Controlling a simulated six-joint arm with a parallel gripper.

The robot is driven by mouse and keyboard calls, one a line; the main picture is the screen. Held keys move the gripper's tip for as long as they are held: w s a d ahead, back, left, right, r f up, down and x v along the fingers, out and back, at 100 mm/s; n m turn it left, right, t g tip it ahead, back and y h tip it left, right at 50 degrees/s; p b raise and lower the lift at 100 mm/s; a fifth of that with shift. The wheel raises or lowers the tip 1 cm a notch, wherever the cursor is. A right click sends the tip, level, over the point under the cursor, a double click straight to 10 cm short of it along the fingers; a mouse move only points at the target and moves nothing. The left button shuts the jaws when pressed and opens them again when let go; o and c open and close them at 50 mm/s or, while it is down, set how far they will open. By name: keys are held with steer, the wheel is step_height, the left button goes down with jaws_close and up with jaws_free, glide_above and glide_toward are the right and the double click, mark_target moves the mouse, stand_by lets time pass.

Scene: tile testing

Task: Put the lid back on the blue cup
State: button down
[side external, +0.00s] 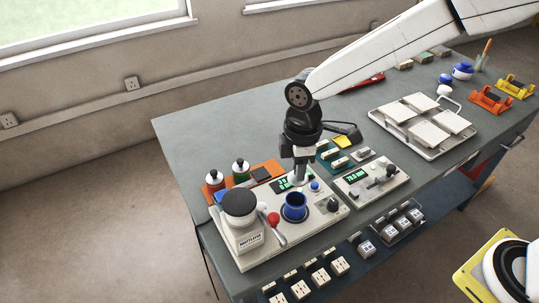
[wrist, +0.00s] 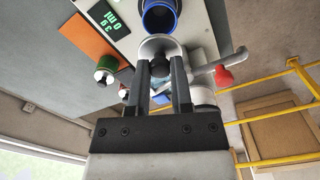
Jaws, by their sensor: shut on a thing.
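The blue cup (side external: 295,206) stands upright and open on the pale bench instrument (side external: 322,224); its blue rim and inside (wrist: 160,17) also show at the top of the wrist view. My gripper (side external: 301,168) is just behind and above the cup. In the wrist view its two fingers (wrist: 162,68) are shut on a pale grey lid (wrist: 157,43) with a dark knob between the fingertips. The lid is apart from the cup mouth in the side view. Its underside is hidden.
A white jar with a dark top (side external: 239,203) stands left of the cup, with a red-knobbed lever (side external: 274,219) close by. Two small bottles (side external: 240,169) stand behind on an orange plate. A second instrument (side external: 371,179) is to the right. The back left bench is clear.

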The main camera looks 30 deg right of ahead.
steer(key=shift+f, duration=0.1)
steer(key=shift+f, duration=3.05)
steer(key=shift+f, duration=0.15)
stand_by(0.5)
jaws_free()
stand_by(0.5)
steer(key=shift+r, duration=3.5)
